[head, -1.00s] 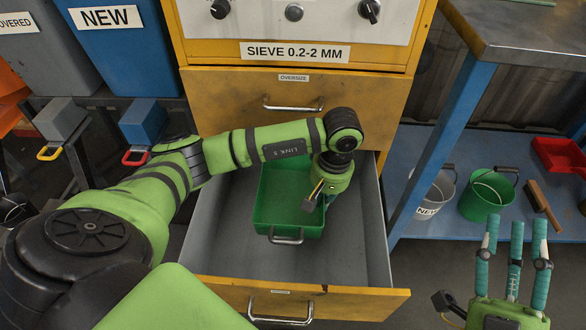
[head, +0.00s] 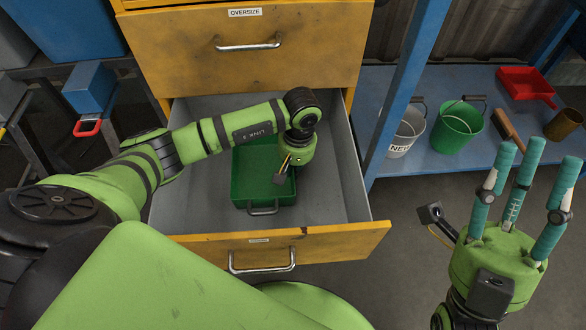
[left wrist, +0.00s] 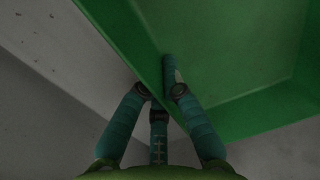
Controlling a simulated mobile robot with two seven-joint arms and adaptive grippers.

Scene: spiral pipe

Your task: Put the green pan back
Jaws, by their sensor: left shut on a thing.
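The green pan (head: 260,170) sits inside the open lower drawer (head: 333,205) in the head view, with its metal handle toward the drawer front. My left gripper (head: 297,160) reaches down at the pan's right side, and its fingers are hidden there. In the left wrist view, the fingers of my left gripper (left wrist: 160,88) are shut on the rim of the green pan (left wrist: 235,60), one finger inside and the others outside. Whether the pan touches the drawer floor is unclear. My right gripper (head: 525,168) is open and empty at the right, fingers pointing up.
The closed OVERSIZE drawer (head: 330,48) is above. A blue shelf (head: 402,172) at the right carries a grey bucket (head: 407,133), a green bucket (head: 455,132), a brush (head: 509,130) and a red dustpan (head: 526,84).

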